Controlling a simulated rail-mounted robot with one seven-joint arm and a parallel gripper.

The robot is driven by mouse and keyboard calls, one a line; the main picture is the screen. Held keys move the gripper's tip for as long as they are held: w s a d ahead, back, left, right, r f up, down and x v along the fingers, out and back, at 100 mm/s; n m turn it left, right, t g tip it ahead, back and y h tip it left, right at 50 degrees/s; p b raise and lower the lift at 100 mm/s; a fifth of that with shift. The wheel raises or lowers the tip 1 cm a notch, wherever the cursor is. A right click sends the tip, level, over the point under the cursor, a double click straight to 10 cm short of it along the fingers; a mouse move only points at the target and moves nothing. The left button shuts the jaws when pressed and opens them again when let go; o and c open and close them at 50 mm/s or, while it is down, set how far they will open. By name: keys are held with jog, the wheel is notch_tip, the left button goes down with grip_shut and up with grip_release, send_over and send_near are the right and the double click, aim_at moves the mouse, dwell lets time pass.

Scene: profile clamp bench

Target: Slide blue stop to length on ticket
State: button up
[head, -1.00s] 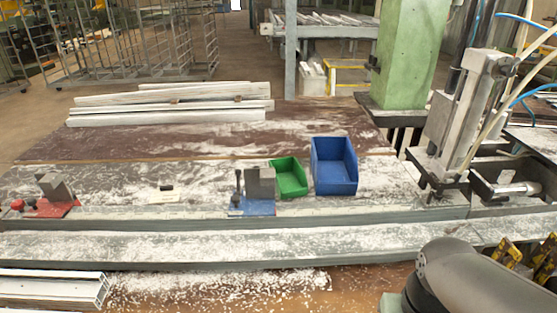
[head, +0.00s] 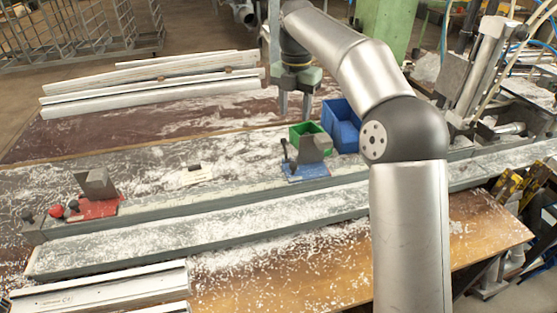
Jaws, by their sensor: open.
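The blue stop (head: 305,173) sits on the rail along the bench, with an upright grey block and a dark lever on its blue base. My gripper (head: 296,112) points down, open and empty. In the picture it is above the blue stop and in front of the far bench area, clear of the stop. The ticket (head: 196,177) appears to be the small pale card with a dark mark, lying on the bench left of the blue stop. Its writing is too small to read.
A red stop (head: 96,208) sits at the rail's left end. A green bin (head: 306,130) and a blue bin (head: 342,128) stand behind the blue stop. White profiles (head: 150,90) lie at the back. Another profile (head: 100,293) lies at front left. White shavings cover the bench.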

aim_at(294, 164)
notch_tip(294, 164, down, 17)
jog(key=shift+d+f, duration=0.1)
jog(key=shift+d, duration=0.05)
dwell(0.4)
grip_shut()
